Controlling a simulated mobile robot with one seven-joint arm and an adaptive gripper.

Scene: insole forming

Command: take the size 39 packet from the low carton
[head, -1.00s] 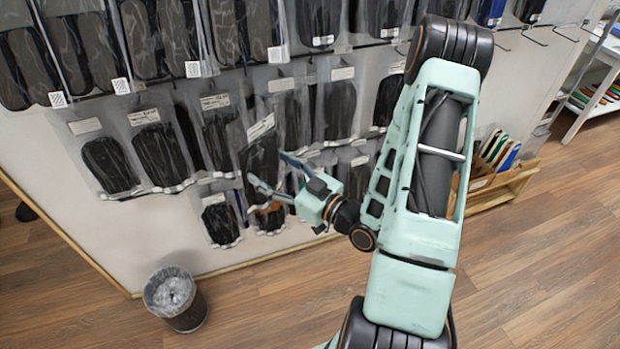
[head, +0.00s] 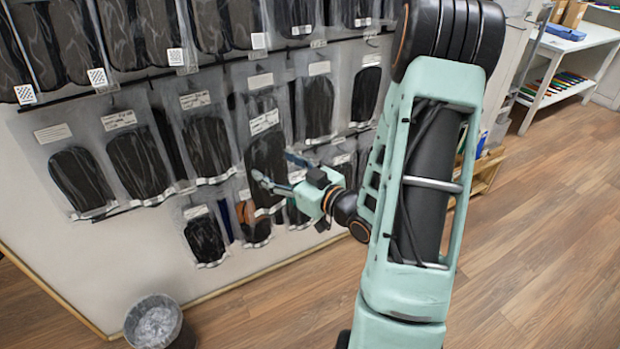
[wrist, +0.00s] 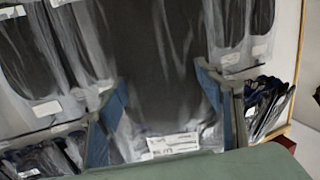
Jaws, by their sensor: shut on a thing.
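My gripper (head: 271,164) is shut on a clear packet (head: 264,152) with a dark insole and a white label, held upright in front of the wall display. In the wrist view the packet (wrist: 165,85) hangs between my two fingers (wrist: 165,122), its label near the bottom edge. The print on the label is too small to read, so I cannot tell its size. I cannot make out a low carton for certain; a low wooden box (head: 487,172) at the right is partly hidden behind my arm.
Rows of similar hanging packets (head: 80,180) fill the wall close around and behind my gripper. A waste bin (head: 155,325) stands on the floor at lower left. A white shelf table (head: 575,50) stands at far right. The wooden floor at right is open.

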